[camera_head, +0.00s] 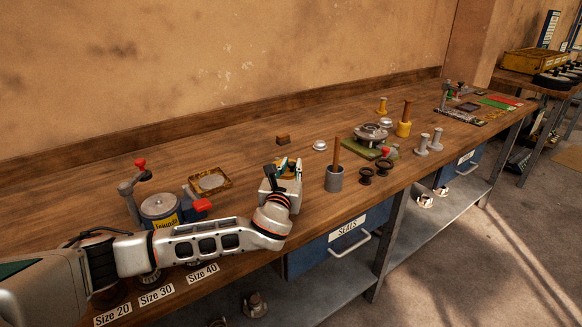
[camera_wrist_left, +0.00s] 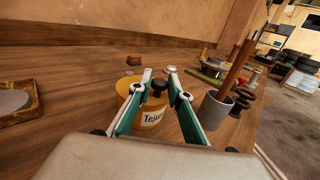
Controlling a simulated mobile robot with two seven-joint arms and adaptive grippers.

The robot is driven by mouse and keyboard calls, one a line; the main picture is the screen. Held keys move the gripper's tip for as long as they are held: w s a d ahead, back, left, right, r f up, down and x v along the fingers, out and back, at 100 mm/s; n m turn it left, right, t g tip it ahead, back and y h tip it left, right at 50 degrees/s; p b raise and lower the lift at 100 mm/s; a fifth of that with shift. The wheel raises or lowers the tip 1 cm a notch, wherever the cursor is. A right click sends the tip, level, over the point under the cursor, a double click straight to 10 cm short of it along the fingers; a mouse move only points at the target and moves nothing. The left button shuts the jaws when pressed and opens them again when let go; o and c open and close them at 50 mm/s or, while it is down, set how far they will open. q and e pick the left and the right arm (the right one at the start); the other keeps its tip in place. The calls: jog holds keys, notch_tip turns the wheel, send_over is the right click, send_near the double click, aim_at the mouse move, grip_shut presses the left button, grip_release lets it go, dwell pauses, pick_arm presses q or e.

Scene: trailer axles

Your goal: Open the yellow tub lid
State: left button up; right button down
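The yellow tub (camera_wrist_left: 151,116) stands on the wooden bench in front of my left gripper, its label partly readable. A dark round knob (camera_wrist_left: 159,86) is on top of it and shows between the fingers in the left wrist view. My left gripper (camera_wrist_left: 160,74) is open, its teal-padded fingers on either side of the knob; I cannot tell whether either touches it. In the head view my left gripper (camera_head: 284,167) hides most of the tub; only a little yellow shows. My right gripper is not in view.
A grey cup (camera_head: 334,180) with a wooden-handled tool stands right of the gripper, dark spools (camera_head: 367,176) beyond it. A drum with a lever pump (camera_head: 160,208) and a tray (camera_head: 210,181) are to the left. A small brown block (camera_head: 283,138) lies behind.

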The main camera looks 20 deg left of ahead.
pick_arm(q)
grip_shut()
